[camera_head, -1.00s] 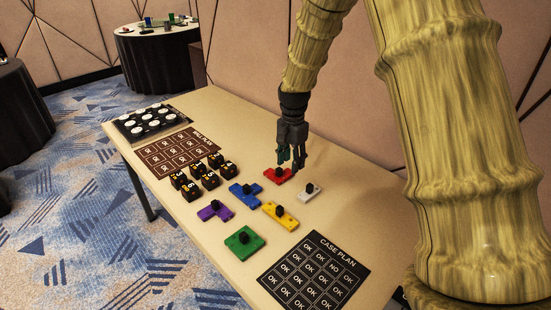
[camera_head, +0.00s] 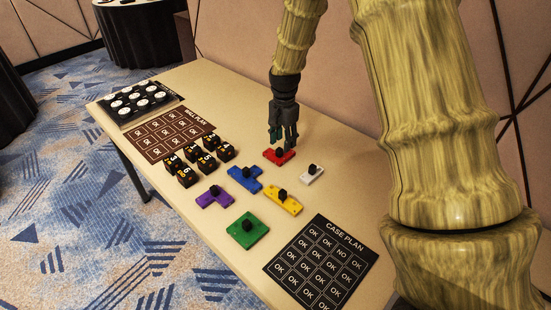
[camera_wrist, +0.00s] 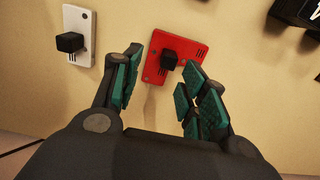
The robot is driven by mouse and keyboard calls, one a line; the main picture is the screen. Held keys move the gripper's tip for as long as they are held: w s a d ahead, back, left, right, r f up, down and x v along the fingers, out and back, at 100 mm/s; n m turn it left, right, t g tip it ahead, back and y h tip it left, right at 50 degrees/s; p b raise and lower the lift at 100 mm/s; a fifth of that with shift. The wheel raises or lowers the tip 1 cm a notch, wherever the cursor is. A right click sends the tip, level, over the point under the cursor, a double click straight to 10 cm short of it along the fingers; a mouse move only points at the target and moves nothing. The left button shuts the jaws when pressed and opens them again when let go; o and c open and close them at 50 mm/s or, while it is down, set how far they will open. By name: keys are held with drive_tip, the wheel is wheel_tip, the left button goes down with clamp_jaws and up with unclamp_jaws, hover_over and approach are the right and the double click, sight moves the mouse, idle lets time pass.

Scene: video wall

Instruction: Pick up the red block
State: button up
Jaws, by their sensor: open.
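The red block (camera_head: 269,158) is a flat plate with a black knob, lying on the table (camera_head: 330,150) near its back edge. My gripper (camera_head: 280,143) is just above and behind it in the head view. In the wrist view the red block (camera_wrist: 187,48) lies flat beyond my open, empty fingers (camera_wrist: 158,92), with its black knob roughly between their lines. The fingers look apart from the block, though the height gap is hard to judge.
A white block (camera_head: 314,176) lies close to the red one. Blue (camera_head: 244,180), yellow (camera_head: 287,205), purple (camera_head: 211,200) and green (camera_head: 246,233) blocks lie in front. Black number cubes (camera_head: 185,175), a brown card (camera_head: 165,138), a dark tray (camera_head: 132,106) and the case plan card (camera_head: 300,265) are also on the table.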

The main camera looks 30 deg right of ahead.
sight(280, 149)
drive_tip(key=shift+w+a+f+p, duration=0.1)
drive_tip(key=shift+a+f+p, duration=0.1)
drive_tip(key=shift+f, duration=1.05)
drive_tip(key=shift+w+a+f+p, duration=0.1)
drive_tip(key=shift+a+f, duration=0.1)
drive_tip(key=shift+f, duration=1.05)
clamp_jaws()
